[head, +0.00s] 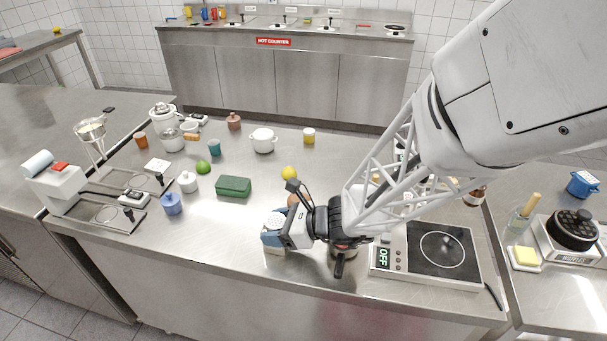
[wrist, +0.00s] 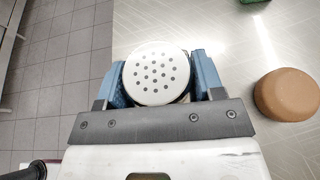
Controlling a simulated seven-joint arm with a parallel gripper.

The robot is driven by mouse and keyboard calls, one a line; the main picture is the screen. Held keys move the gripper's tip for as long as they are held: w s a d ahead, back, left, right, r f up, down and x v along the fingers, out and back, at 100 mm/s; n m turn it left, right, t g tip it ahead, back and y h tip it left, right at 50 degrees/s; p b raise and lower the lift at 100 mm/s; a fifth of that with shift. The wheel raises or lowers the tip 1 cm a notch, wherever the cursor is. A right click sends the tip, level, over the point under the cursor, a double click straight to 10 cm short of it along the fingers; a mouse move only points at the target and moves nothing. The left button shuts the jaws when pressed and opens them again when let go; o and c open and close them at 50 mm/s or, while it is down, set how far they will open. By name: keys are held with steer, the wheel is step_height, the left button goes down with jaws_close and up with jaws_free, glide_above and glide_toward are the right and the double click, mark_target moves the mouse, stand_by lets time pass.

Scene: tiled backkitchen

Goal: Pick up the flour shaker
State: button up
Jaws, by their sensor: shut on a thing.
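The flour shaker (wrist: 157,75) has a round white lid with several dark holes. In the wrist view it sits between the two blue fingers of my gripper (wrist: 158,82), with a finger against each side. In the head view the shaker's pale top (head: 275,220) shows between the fingers of my gripper (head: 274,234), near the front edge of the counter. My gripper is shut on the shaker. The shaker's body is mostly hidden by the fingers, and I cannot tell whether its base touches the counter.
A brown round object (wrist: 288,94) stands right of my gripper. A hot plate (head: 441,252) lies to the right. A green box (head: 233,186), a yellow lemon (head: 289,172) and a blue pot (head: 171,204) stand on the counter. The counter's front edge is close.

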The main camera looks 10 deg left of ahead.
steer(key=shift+r, duration=0.15)
step_height(320, 180, up, 10)
steer(key=shift+f, duration=0.15)
stand_by(0.4)
